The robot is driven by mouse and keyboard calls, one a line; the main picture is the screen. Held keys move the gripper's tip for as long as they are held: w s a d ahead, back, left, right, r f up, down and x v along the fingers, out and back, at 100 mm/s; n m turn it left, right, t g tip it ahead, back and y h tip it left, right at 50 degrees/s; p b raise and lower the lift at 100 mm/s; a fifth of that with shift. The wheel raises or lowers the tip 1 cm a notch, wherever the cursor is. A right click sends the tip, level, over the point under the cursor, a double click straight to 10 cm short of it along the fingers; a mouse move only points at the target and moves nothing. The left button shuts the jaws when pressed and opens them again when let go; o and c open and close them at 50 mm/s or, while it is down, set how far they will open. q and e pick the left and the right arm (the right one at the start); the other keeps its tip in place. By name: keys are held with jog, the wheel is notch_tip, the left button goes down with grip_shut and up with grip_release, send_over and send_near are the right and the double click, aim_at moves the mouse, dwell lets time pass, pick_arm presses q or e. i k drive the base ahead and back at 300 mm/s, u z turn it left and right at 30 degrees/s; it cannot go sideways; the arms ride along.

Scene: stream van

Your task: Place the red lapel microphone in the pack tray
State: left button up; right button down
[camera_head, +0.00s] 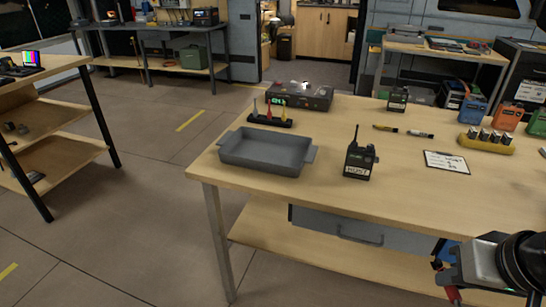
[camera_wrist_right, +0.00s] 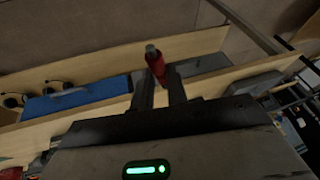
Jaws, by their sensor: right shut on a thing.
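The red lapel microphone (camera_wrist_right: 155,63) is a small red cylinder with a grey tip. It is held between the fingertips of my right gripper (camera_wrist_right: 161,84) in the right wrist view. In the head view my right gripper (camera_head: 444,275) is at the lower right, off the front edge of the table, and the microphone is hard to make out there. The pack tray (camera_head: 265,164) is a grey, shallow tray with end handles and looks empty. It stands at the left end of the table, well left of my right gripper. My left gripper is not in view.
The wooden table (camera_head: 310,190) has a radio pack (camera_head: 360,161) right of the tray. A dark stand with small coloured items (camera_head: 271,121) and a dark case (camera_head: 298,96) stand behind the tray. Pens, a white card (camera_head: 447,162) and a yellow holder (camera_head: 487,145) lie farther right.

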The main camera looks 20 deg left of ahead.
aim_at(267, 155)
jog(key=z, duration=0.05)
jog(key=k, duration=0.45)
jog(key=u, duration=1.05)
jog(key=i, duration=1.75)
jog(key=z, duration=0.45)
